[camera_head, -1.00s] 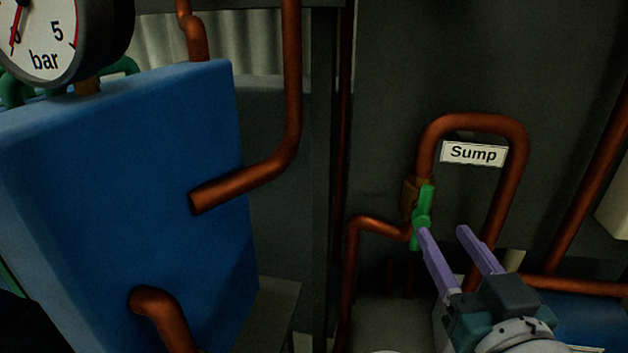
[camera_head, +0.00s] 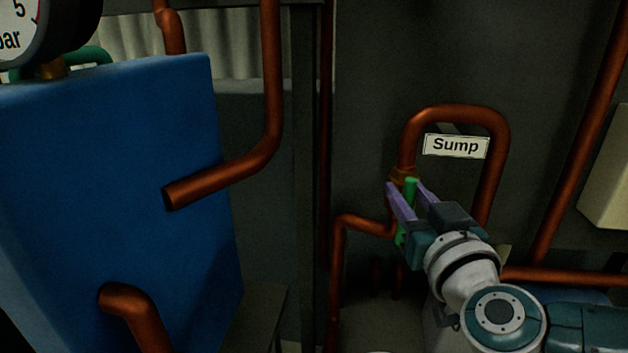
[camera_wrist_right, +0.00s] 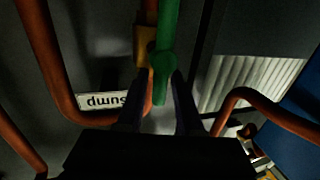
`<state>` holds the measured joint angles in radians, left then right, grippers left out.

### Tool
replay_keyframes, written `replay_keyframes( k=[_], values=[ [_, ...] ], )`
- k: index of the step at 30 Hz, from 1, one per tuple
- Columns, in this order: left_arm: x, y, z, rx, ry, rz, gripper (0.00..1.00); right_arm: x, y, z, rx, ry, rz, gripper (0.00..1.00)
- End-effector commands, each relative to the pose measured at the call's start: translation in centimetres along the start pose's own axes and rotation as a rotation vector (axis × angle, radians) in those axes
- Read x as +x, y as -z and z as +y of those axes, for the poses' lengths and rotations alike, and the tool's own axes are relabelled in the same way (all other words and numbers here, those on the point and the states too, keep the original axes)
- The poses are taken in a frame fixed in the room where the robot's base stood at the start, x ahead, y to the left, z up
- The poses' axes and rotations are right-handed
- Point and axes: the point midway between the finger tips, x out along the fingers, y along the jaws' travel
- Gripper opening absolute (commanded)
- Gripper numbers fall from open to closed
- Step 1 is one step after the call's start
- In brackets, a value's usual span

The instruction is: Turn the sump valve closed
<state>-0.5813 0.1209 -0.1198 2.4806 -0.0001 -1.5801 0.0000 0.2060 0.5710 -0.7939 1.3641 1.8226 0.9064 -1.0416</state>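The sump valve has a green lever handle (camera_head: 411,187) on a brass body, at the lower left end of the looped copper pipe (camera_head: 455,112) by the "Sump" sign (camera_head: 456,146). The handle stands roughly upright, along the pipe. In the right wrist view the green handle (camera_wrist_right: 164,60) runs down from the top, beside the brass body (camera_wrist_right: 146,46). My right gripper (camera_head: 405,186) is open, with one purple finger on each side of the handle. The wrist view shows gaps between the handle and the dark fingers (camera_wrist_right: 158,105). My left gripper is out of view.
A large blue box (camera_head: 110,180) with copper pipes fills the left, with a gauge above it. Another copper pipe (camera_head: 338,260) runs down just left of the valve. A slanting pipe (camera_head: 578,140) and a pale box (camera_head: 608,180) stand at right.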

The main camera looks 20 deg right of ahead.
Motion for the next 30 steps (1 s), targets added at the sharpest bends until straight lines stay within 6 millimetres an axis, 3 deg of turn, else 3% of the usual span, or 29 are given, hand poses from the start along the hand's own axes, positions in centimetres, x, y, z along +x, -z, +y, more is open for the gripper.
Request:
replay_keyframes(
  k=[1,9,30],
  values=[
    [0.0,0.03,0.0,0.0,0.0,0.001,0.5,-0.01,0.0,0.0,0.0,0.0,0.0,0.29],
    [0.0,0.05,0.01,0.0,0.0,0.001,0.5,-0.02,-0.01,-0.01,0.0,0.0,0.0,0.0],
    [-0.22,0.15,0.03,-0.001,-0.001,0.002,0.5,-0.16,-0.1,0.22,0.076,-0.002,0.017,0.0]
  ],
)
